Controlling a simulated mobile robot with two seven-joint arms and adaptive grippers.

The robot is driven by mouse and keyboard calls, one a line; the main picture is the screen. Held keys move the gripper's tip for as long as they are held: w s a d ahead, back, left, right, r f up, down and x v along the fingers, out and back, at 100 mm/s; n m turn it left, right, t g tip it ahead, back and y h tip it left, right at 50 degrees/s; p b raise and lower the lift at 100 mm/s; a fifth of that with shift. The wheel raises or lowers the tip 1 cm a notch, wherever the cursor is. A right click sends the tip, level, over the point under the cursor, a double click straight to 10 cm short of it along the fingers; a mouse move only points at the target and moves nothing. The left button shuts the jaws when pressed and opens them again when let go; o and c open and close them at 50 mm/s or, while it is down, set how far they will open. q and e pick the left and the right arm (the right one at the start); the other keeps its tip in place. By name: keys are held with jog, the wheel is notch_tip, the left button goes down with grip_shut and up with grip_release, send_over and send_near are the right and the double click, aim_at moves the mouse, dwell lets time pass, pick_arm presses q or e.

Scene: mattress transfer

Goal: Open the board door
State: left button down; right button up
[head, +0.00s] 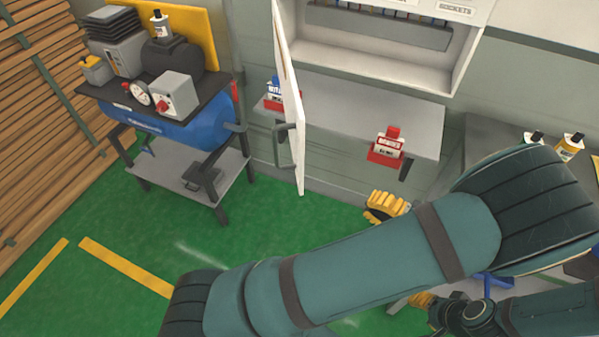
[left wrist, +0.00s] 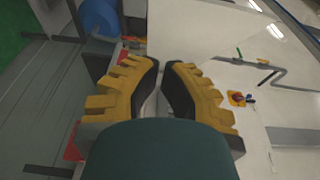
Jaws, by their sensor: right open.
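The white board door (head: 291,95) stands swung outward at the left side of the white wall board, with its inside open to view. A grey bar handle (head: 286,145) is on the door's lower part. My left gripper (head: 380,208) is below the shelf, right of the door and apart from it. In the left wrist view its yellow fingers (left wrist: 160,68) have tips close together with a narrow gap and nothing seen between them. My right gripper (head: 424,300) is open at the lower right, partly hidden by my teal arm.
Red boxes (head: 386,148) sit on the grey shelf (head: 345,112) under the board (head: 450,70). A blue compressor (head: 180,125) on a stand is left of the door. Bottles (head: 570,148) stand at the right. Green floor is free at the lower left.

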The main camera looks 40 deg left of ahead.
pick_arm(q)
jog(key=s+a+p, duration=0.1)
jog(key=s+a, duration=0.1)
jog(key=a, duration=1.1)
jog(key=shift+s+p, duration=0.4)
jog(key=shift+a, duration=0.1)
